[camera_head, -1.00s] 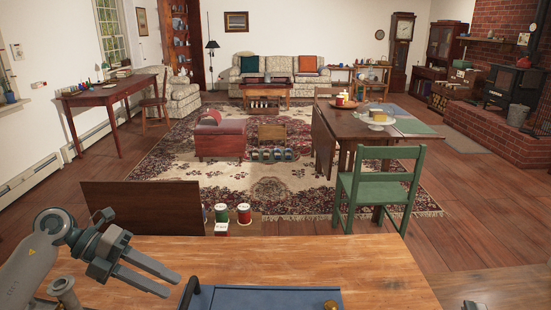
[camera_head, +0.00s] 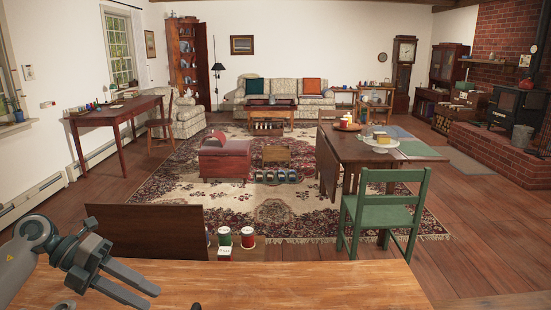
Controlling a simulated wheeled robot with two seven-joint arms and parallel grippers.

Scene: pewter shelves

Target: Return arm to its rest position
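My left gripper (camera_head: 136,288) shows at the lower left in the head view, over the left part of the wooden table (camera_head: 300,288). Its two grey fingers are spread apart with nothing between them. My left arm (camera_head: 28,250) comes in from the left edge, bent at the wrist and angled down to the right. My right gripper does not show in this view.
A green chair (camera_head: 385,215) is behind the table to the right. Bare floor lies at the right.

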